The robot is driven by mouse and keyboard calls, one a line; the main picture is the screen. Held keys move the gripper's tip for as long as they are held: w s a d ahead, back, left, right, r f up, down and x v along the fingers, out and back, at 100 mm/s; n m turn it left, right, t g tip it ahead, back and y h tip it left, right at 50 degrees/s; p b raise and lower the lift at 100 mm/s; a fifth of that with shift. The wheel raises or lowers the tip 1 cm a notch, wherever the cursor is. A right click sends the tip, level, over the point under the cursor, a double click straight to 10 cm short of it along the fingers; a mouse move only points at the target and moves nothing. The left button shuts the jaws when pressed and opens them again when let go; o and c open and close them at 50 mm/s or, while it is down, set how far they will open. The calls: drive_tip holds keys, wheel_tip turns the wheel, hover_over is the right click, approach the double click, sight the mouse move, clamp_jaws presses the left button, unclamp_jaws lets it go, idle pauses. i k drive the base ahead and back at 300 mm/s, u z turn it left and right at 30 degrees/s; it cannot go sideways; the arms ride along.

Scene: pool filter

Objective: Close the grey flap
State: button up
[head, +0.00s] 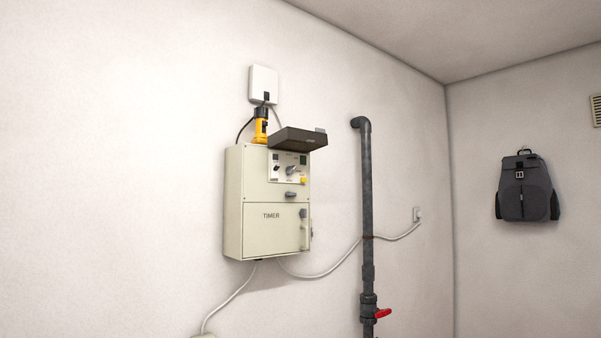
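The grey flap (299,139) is a dark grey cover on the upper front of a beige control box (234,200) on the wall. It is raised and sticks out from the box, roughly level. Below it the control panel (289,168) is exposed, with switches, a knob and a yellow part. A lower door marked TIMER (271,228) appears shut. My gripper is not in view.
A yellow and black torch-like object (260,125) stands on the box, below a white wall unit (263,85). A grey pipe (367,200) with a red valve handle (383,313) runs down the wall at right. White cables hang below the box. A backpack (526,188) hangs far right.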

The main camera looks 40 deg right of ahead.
sight(299, 138)
drive_tip(key=z, duration=4.25)
drive_tip(key=i, duration=0.1)
drive_tip(key=u, duration=3.15)
